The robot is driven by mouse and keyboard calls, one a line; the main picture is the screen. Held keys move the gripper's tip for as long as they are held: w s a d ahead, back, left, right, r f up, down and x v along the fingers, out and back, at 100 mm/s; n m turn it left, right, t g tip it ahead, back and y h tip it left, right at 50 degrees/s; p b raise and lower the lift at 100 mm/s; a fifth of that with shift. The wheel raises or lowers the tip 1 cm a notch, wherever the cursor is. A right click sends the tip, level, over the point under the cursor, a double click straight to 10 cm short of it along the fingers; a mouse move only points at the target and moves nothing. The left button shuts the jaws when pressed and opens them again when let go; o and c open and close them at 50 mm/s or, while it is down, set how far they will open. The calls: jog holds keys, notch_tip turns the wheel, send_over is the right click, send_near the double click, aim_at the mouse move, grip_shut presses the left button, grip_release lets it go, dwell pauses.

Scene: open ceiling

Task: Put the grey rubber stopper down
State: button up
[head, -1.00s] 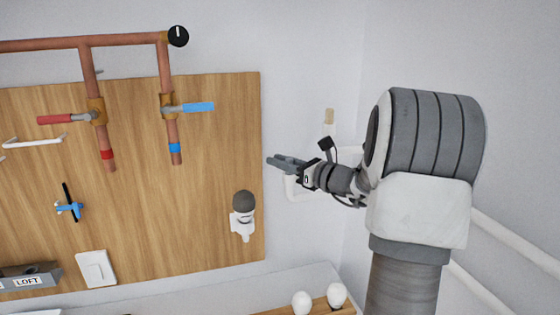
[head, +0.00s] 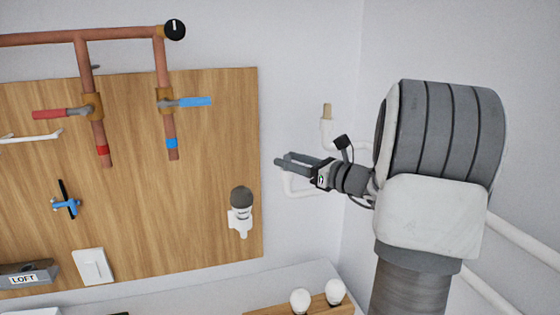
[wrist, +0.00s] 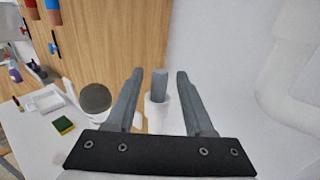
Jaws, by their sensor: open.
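The grey rubber stopper (wrist: 159,83) is a small grey cylinder in the wrist view. It stands upright at the top of a white pipe end (wrist: 157,115). My gripper (wrist: 158,73) is open, with one finger on each side of the stopper and a visible gap on both sides. In the head view my gripper (head: 281,158) points left, in front of the white wall beside the wooden board's right edge. I cannot make out the stopper in the head view.
The wooden board (head: 200,215) carries copper pipes (head: 84,65), valves and a dark-topped white fitting (head: 241,208), which also shows left of my fingers in the wrist view (wrist: 95,97). White pipework (head: 312,194) runs along the wall near my gripper. Two white bulbs (head: 334,291) stand below.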

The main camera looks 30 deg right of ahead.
aim_at(290, 160)
jog(key=shift+v, duration=1.7)
jog(key=shift+b, duration=0.3)
